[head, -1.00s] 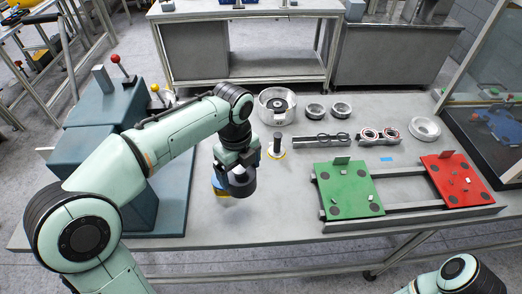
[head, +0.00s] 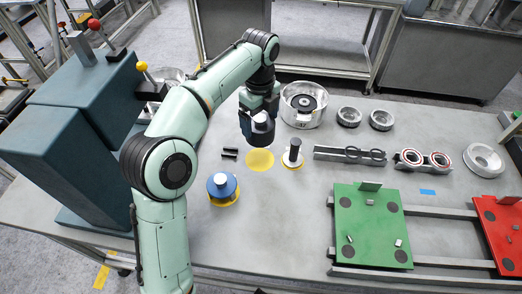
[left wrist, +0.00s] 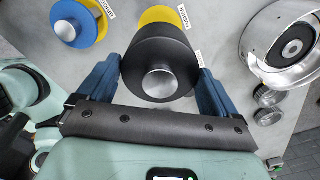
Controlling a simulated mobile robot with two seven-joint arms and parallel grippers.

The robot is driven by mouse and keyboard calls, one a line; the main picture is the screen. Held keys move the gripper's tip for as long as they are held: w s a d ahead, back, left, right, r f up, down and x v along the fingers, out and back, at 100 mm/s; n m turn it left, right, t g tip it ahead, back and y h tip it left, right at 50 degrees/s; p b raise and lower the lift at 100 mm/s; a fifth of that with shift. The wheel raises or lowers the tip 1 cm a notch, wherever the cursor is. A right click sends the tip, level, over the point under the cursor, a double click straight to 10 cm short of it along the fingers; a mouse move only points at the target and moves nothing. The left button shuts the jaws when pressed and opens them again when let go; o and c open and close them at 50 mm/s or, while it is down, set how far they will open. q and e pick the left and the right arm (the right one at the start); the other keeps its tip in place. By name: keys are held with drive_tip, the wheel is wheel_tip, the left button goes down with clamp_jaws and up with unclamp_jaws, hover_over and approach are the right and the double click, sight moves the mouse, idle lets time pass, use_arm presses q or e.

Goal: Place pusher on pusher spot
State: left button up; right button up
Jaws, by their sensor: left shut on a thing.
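The pusher (left wrist: 160,62) looks like a black cylinder with a silver knob. My left gripper (left wrist: 160,80) is shut on its sides, one blue finger on each side. In the head view the pusher (head: 259,129) hangs below the left gripper (head: 258,115), just beyond a bare yellow round spot (head: 260,161). In the left wrist view the yellow spot (left wrist: 162,15) shows partly behind the pusher, with a small label beside it. The gap between pusher and table is hard to judge. My right gripper is not in view.
A blue disc with a silver knob (head: 221,185) sits on another yellow spot. A dark peg (head: 293,151) stands right of the bare spot. A metal housing (head: 303,105) stands behind. A small dark piece (head: 229,153) lies left. A green pallet (head: 370,225) is at right.

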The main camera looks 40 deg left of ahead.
use_arm(q)
drive_tip(key=shift+w+f+b, duration=0.2)
drive_tip(key=shift+f+b, duration=1)
drive_tip(key=shift+f, duration=4.4)
drive_tip(key=shift+f, duration=0.1)
drive_tip(key=o, duration=0.7)
drive_tip(key=shift+f, duration=0.15)
drive_tip(key=shift+o, duration=0.6)
wheel_tip(320, 180, up, 12)
drive_tip(key=p, duration=0.3)
drive_tip(key=shift+r, duration=0.25)
drive_tip(key=shift+f, duration=0.1)
